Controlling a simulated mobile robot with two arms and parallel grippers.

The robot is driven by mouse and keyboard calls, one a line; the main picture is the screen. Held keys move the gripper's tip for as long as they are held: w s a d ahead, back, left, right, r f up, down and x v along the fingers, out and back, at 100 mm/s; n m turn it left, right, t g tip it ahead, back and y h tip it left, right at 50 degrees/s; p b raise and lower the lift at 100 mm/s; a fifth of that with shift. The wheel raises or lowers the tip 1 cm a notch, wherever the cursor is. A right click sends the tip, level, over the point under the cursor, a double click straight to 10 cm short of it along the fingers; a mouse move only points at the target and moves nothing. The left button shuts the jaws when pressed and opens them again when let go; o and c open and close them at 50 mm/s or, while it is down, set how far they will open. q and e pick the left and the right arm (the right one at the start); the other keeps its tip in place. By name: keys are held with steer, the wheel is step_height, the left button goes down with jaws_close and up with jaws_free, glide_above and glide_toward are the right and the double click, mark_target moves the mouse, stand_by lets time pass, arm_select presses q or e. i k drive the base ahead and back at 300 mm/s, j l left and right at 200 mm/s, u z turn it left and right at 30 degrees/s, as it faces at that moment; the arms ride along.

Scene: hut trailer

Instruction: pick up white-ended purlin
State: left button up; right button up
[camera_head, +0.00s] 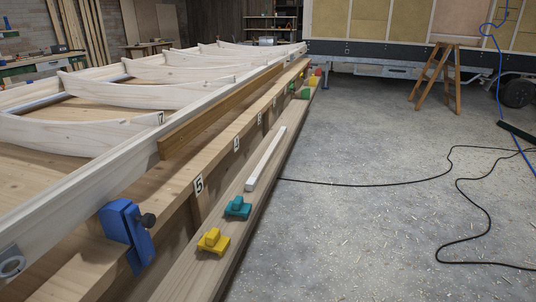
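A long brown timber bar (215,118) lies along the outer side of the pale roof frame. Its near end is plain brown; its far end is too small to make out. A shorter pale, whitish bar (266,158) lies lengthwise on the low plank (195,281) beside the frame, past the teal block. I cannot tell for sure which of these is the white-ended purlin. Neither of my grippers shows in this view.
A blue clamp (125,232) sits on the frame's near edge. Yellow (213,241) and teal (237,207) blocks stand on the plank, with green (304,92) and red ones farther off. Black cable (375,185) crosses the open floor right; a wooden stool (437,78) stands behind.

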mark_target(251, 183)
steer(key=i+l, duration=0.65)
steer(key=i, duration=0.25)
steer(key=i+l+u, duration=0.15)
steer(key=i+l, duration=0.5)
steer(key=i, duration=0.25)
steer(key=i+l, duration=0.75)
steer(key=i+j+u, duration=0.05)
steer(key=i, duration=0.05)
